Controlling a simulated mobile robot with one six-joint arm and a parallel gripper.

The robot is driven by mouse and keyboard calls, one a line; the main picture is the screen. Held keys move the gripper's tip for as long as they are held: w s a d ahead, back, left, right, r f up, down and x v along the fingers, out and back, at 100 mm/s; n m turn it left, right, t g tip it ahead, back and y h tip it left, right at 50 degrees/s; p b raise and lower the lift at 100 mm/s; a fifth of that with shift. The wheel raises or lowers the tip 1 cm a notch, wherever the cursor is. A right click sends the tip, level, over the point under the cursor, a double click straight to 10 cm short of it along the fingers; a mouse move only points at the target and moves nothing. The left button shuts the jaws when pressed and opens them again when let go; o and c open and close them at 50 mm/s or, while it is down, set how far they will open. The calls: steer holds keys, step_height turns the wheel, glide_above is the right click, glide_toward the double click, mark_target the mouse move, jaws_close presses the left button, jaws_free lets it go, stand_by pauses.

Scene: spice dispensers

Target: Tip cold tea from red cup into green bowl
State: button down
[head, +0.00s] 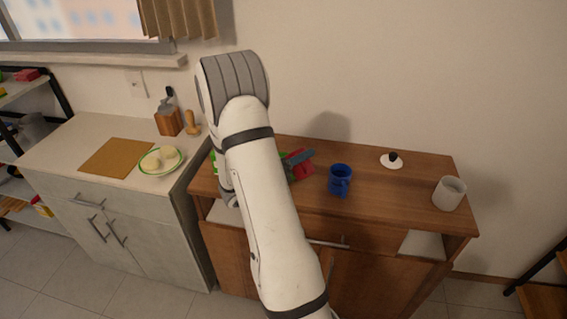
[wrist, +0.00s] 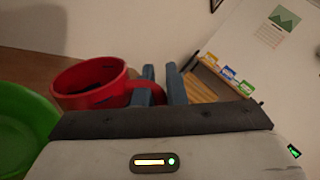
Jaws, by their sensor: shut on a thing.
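The red cup (wrist: 66,99) is in the left of the wrist view, with dark contents inside its rim. My gripper (wrist: 162,84) is shut on the cup's handle. In the head view my gripper (head: 298,158) and the red cup (head: 303,169) show just right of my arm, over the wooden cabinet top. The green bowl (wrist: 22,128) is beside the cup at the left edge of the wrist view. I cannot tell how far the cup is tilted.
A blue cup (head: 339,180) stands close to the right of the red cup on the cabinet top (head: 370,200). A white lid-like thing with a dark knob (head: 391,161) and a pale cup (head: 449,193) are farther right. A plate (head: 161,160) stands on the left counter.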

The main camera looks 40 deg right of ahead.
mark_target(295, 153)
steer(key=shift+w+f+n+t+h, duration=0.25)
steer(key=shift+w+n, duration=0.25)
steer(key=shift+n, duration=0.6)
steer(key=shift+w+f+n+t+h, duration=0.1)
steer(key=shift+w+n+t+h, duration=0.25)
steer(key=shift+n, duration=0.75)
steer(key=shift+w+r+n+t+p, duration=0.3)
steer(key=shift+w+n+p, duration=0.1)
steer(key=shift+n+p, duration=0.2)
steer(key=shift+w+r+n+t+p, duration=0.25)
steer(key=shift+w+n+p, duration=0.2)
steer(key=shift+n, duration=0.25)
steer(key=shift+w+r+n+t+h+p, duration=0.2)
steer(key=shift+w+n+p, duration=0.4)
steer(key=shift+p, duration=0.25)
steer(key=shift+w+r+n+t+h+p, duration=0.1)
steer(key=shift+w+n+t+h+p, duration=0.1)
steer(key=shift+w+n+p, duration=0.45)
steer(key=shift+w+r+n+t+p, duration=0.15)
steer(key=shift+w+n+t+p, duration=0.85)
steer(key=shift+n+p, duration=0.9)
